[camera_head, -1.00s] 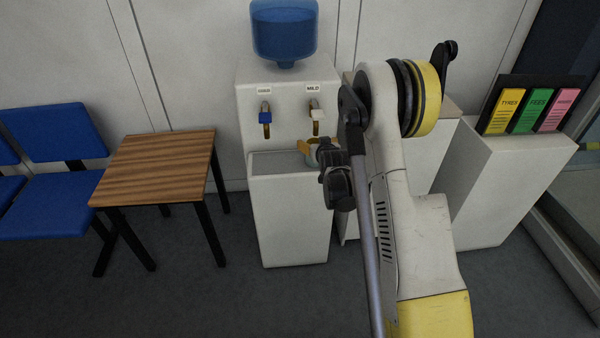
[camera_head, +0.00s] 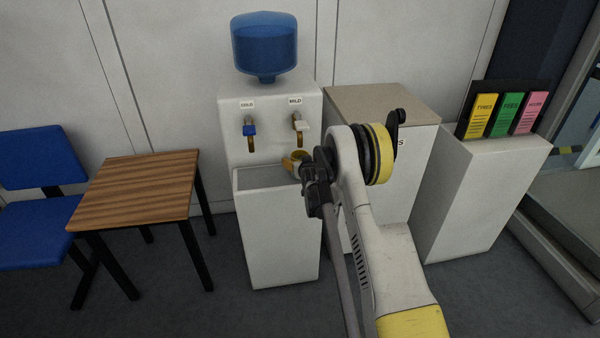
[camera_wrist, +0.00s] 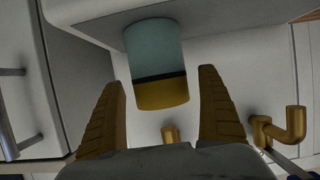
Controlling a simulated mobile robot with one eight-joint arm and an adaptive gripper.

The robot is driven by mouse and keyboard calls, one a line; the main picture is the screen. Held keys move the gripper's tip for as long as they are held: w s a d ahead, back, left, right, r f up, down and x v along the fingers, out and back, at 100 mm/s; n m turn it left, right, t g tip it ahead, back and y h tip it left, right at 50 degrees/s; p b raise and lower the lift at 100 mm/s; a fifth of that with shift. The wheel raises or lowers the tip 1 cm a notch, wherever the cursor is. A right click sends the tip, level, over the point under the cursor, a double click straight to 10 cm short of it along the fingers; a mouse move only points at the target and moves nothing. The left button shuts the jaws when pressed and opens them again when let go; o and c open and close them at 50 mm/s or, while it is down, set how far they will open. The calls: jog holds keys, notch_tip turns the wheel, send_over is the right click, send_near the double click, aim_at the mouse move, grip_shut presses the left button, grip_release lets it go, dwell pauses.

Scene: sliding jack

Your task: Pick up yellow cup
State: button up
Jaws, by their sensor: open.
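The cup (camera_wrist: 155,50) is in the wrist view, with a grey-teal body, a dark band and a yellow end. My gripper (camera_wrist: 161,78) is open, with one yellow-brown finger on each side of the cup's yellow end. Gaps show between the fingers and the cup; I cannot tell how deep the cup is between them. In the head view my gripper (camera_head: 293,162) is at the dispenser's recess, below the right-hand tap. There the cup is mostly hidden or cannot be told from the fingers.
The white water dispenser (camera_head: 275,225) has a blue bottle (camera_head: 264,45) and two taps, the right one (camera_head: 299,128) just above my gripper. A wooden table (camera_head: 140,185) stands left, a white cabinet (camera_head: 400,105) right. Brass taps (camera_wrist: 285,130) show close to the fingers in the wrist view.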

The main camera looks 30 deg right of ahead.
jog(key=shift+w+f, duration=0.1)
jog(key=shift+w, duration=0.2)
jog(key=c, duration=1.5)
jog(key=shift+o, duration=0.2)
